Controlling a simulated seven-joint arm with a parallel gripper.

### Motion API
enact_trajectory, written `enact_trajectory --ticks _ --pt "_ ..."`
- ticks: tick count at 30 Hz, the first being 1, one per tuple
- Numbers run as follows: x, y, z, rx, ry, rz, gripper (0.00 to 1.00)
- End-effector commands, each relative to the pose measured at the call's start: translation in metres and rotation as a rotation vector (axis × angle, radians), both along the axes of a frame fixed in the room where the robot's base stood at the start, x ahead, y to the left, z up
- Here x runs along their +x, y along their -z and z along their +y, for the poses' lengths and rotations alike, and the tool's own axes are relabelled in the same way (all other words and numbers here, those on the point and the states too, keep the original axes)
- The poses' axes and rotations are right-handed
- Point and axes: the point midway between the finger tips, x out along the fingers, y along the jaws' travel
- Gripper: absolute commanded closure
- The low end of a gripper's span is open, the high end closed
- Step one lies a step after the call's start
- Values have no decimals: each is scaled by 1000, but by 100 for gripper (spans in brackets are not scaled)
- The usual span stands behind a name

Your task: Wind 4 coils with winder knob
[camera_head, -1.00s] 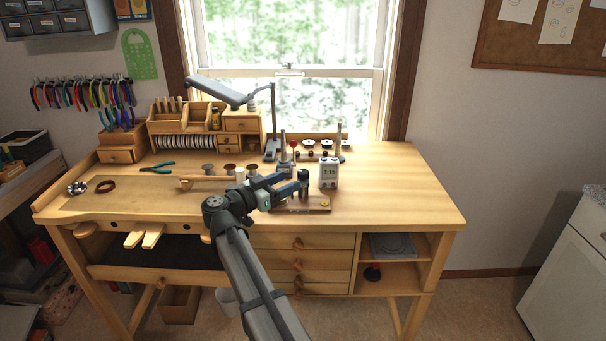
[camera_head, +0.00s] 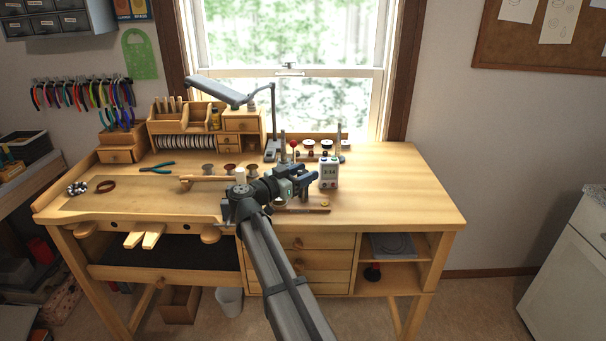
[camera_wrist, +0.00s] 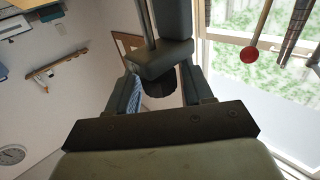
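My gripper (camera_head: 303,187) is over the front middle of the workbench, at the winder's wooden base (camera_head: 300,210), left of a white timer (camera_head: 328,177). In the wrist view, my gripper's fingers (camera_wrist: 160,93) stand at either side of a dark round part (camera_wrist: 160,86), which may be the winder knob. I cannot tell whether they press on it. A grey block and a metal post (camera_wrist: 147,22) rise just beyond it. The arm hides most of the winder in the head view, and I see no wire coils clearly.
A red ball on a rod (camera_head: 294,143) stands behind my gripper; it also shows in the wrist view (camera_wrist: 249,55). Several spools, pliers (camera_head: 158,167) and a lamp (camera_head: 222,92) are behind and to the left. The bench top (camera_head: 405,195) right of the timer is clear.

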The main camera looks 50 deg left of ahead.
Motion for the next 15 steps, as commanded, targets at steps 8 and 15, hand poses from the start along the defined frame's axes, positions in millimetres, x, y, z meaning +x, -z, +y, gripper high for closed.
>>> enact_trajectory --ticks 8,15 --pt "0 0 0 0 0 0 76" --pt "0 0 1 0 5 0 91"
